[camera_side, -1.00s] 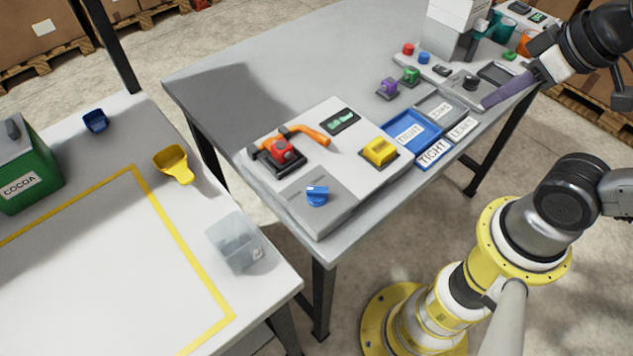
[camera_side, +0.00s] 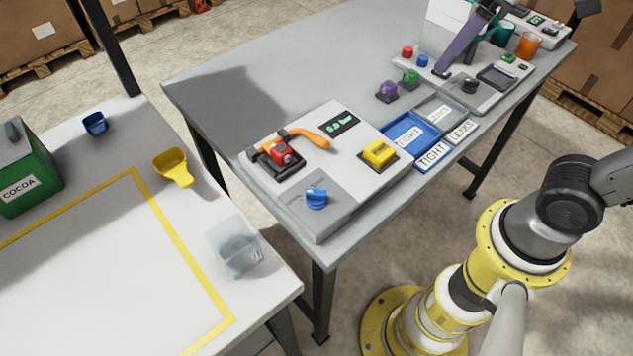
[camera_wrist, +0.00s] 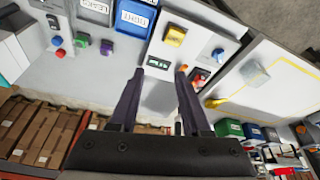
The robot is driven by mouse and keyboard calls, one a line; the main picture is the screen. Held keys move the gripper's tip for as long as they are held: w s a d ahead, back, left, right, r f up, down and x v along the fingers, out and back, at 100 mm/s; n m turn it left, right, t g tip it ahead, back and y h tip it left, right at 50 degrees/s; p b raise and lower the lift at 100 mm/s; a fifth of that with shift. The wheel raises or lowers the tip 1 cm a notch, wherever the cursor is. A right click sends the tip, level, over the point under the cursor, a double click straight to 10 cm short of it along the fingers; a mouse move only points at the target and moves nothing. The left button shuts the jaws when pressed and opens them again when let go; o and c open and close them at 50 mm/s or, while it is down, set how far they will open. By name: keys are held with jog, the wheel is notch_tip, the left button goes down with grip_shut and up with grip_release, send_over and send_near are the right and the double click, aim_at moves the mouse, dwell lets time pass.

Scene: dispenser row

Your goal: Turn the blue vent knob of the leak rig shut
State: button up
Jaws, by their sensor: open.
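The leak rig (camera_side: 352,170) is a white and grey box at the front edge of the grey table. Its blue vent knob (camera_side: 317,198) sits on the grey panel at the near corner and also shows in the wrist view (camera_wrist: 217,54). The small marks around the knob are too small to read. My gripper (camera_wrist: 160,74) is open and empty, its two dark purple fingers spread above the table. In the side view a finger shows at the upper right, well away from the knob. In the wrist view the knob lies right of and beyond the fingertips.
The rig bears a red clamp (camera_side: 283,154) with an orange handle (camera_side: 312,137), a yellow block (camera_side: 379,152) and a small green display (camera_side: 342,122). Blue TIGHT (camera_side: 389,143) and grey LEAKS (camera_side: 465,127) trays stand beside it. Purple (camera_side: 387,91) and green (camera_side: 410,77) parts stand behind.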

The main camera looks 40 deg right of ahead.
jog(key=w+a+n+g, duration=0.25)
jog(key=w+a, duration=0.35)
jog(key=a, duration=0.4)
jog(key=n+g, duration=0.1)
jog(key=n, duration=0.3)
send_near(317, 192)
jog(key=shift+m+h, duration=0.25)
jog(key=shift+h, duration=0.15)
jog(key=f, duration=0.8)
jog(key=shift+w+a+f, duration=0.15)
jog(key=shift+w+a, duration=0.05)
jog(key=shift+a, duration=0.15)
grip_shut()
